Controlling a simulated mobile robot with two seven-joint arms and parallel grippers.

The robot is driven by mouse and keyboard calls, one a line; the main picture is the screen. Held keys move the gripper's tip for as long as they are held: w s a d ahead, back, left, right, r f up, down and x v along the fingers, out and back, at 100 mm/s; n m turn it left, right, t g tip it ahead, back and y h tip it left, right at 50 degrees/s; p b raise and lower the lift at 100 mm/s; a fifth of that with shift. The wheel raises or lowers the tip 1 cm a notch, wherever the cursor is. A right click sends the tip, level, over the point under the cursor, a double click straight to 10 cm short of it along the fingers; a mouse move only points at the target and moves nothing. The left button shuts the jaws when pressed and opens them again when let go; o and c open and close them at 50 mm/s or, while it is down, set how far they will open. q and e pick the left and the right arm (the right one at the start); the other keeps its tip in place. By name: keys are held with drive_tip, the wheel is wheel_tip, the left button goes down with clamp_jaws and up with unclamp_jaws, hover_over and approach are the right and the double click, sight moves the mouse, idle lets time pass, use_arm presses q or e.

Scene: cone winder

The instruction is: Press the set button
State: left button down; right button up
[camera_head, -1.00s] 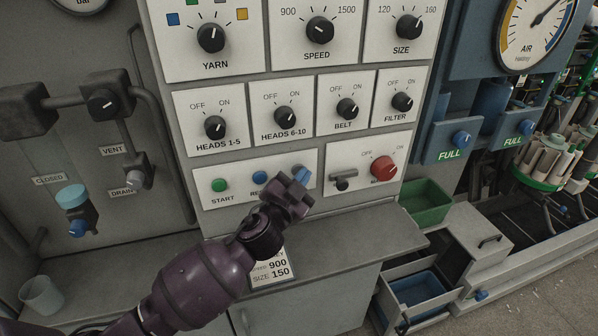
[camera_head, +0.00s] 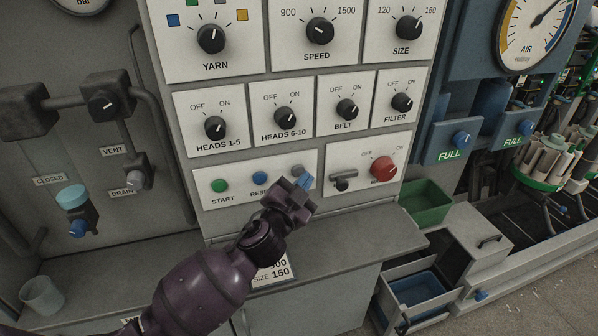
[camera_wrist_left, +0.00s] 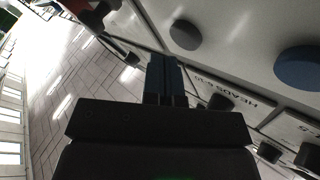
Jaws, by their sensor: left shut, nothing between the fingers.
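The button plate (camera_head: 240,177) carries a green START button (camera_head: 219,186), a blue RESET button (camera_head: 260,178) and a grey button (camera_head: 298,170) at its right end. The grey button's label is hidden behind my gripper, so I cannot read "SET" on it. My left gripper (camera_head: 305,181) is shut and empty, just in front of and slightly below the grey button. In the left wrist view the shut fingers (camera_wrist_left: 165,66) lie close to the grey button (camera_wrist_left: 185,35), with a gap in the picture. The blue button (camera_wrist_left: 300,68) is farther right. My right gripper is not in view.
A plate with a red knob (camera_head: 383,168) and a small black lever (camera_head: 343,182) is right of the buttons. Several black knobs sit above. A grey shelf (camera_head: 365,235) juts out below. A green bin (camera_head: 427,203) stands at the right.

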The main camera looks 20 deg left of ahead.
use_arm(q)
drive_tip(key=s+d, duration=0.1)
drive_tip(key=s, duration=0.1)
drive_tip(key=s+d, duration=0.2)
idle(0.8)
idle(0.5)
